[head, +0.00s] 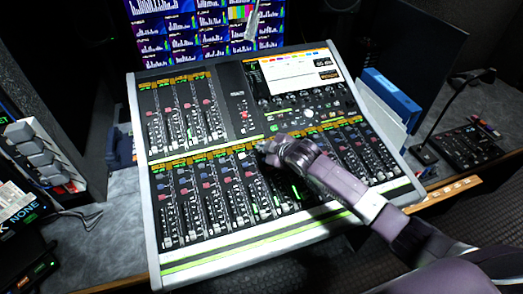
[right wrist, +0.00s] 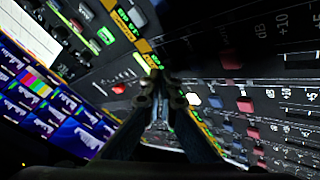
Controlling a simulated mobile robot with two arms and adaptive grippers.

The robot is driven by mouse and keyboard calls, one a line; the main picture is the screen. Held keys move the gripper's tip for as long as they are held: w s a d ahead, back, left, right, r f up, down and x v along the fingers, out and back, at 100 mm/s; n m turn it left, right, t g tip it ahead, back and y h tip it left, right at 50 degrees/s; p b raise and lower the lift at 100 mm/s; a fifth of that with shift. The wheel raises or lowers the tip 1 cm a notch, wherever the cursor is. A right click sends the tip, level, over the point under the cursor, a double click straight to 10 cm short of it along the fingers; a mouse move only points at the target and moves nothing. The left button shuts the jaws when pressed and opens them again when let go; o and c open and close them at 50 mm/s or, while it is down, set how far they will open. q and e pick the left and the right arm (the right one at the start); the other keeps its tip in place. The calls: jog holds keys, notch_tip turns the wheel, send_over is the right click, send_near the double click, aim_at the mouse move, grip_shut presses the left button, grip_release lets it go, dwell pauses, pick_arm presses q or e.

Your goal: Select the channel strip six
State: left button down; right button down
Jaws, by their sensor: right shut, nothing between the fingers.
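The mixing console (head: 155,225) fills the middle of the head view, with an upper left bank of strips (head: 180,110) and a long lower bank of channel strips (head: 205,195). Strip numbers are too small to read. My right gripper (head: 262,147) is shut and empty, its tips at the top edge of the lower bank, near the middle. In the right wrist view the closed fingertips (right wrist: 162,82) are close to the orange and green label row. A white button (right wrist: 192,98) and a red button (right wrist: 245,104) lie just right of them. Whether the tips touch the panel cannot be told. My left gripper is not in view.
The console's screen (head: 300,68) and knobs are at its upper right. A wall of monitors (head: 180,35) stands behind. Blue and white binders (head: 392,95) stand to the right, beside a small black panel (head: 465,148). My right forearm covers part of the lower right strips.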

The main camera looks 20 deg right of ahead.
jog(key=shift+f, duration=0.45)
dwell(0.4)
dwell(0.3)
jog(key=shift+s+r+p, duration=0.1)
jog(key=shift+r+p, duration=0.75)
jog(key=r+p, duration=0.5)
jog(key=shift+s, duration=0.35)
dwell(0.5)
